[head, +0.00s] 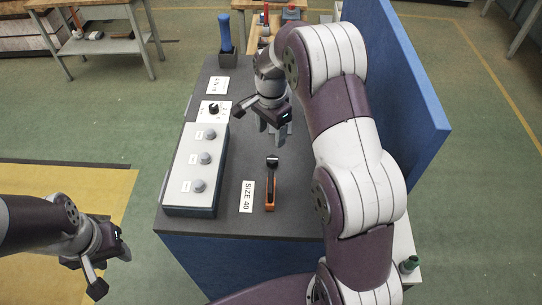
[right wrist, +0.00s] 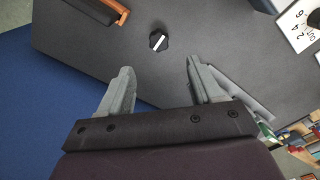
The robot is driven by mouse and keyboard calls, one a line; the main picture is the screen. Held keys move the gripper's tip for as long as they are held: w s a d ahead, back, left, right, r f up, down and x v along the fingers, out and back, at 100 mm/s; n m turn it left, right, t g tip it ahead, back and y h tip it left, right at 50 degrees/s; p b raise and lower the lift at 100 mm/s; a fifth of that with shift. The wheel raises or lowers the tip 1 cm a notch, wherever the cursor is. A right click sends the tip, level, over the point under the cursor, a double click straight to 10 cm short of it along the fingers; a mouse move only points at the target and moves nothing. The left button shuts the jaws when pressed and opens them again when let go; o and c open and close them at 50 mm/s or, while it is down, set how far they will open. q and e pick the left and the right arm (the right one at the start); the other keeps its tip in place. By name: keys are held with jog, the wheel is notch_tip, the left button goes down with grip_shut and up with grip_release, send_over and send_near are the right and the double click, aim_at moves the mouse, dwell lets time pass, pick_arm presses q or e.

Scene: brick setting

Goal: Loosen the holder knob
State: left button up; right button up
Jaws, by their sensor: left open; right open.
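The holder knob, a black lobed knob with a white bar (right wrist: 159,40), shows on the dark grey bench top in the right wrist view. In the head view it appears as a small black knob (head: 273,160) just beyond the orange-edged tool. My right gripper (head: 272,127) hangs over the bench, farther back than the knob. In the right wrist view its open fingers (right wrist: 160,68) are empty, and the knob lies ahead of the gap between them, apart from both. My left gripper (head: 111,268) is open and empty, off the bench's left side.
A grey box with several round knobs (head: 171,185) stands on the bench's left. Behind it is a dial plate (head: 222,111). The orange-edged tool (head: 270,194) lies by a SIZE 40 label (head: 247,197). A blue panel (head: 415,85) bounds the right; a blue-handled item (head: 225,35) stands at the back.

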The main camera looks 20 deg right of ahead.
aim_at(272, 159)
notch_tip(272, 159, down, 10)
jog(key=p, duration=0.3)
jog(key=shift+s+d+f, duration=0.1)
jog(key=shift+d, duration=0.05)
jog(key=shift+f, duration=0.3)
jog(key=shift+c, duration=0.3)
jog(key=c, duration=1)
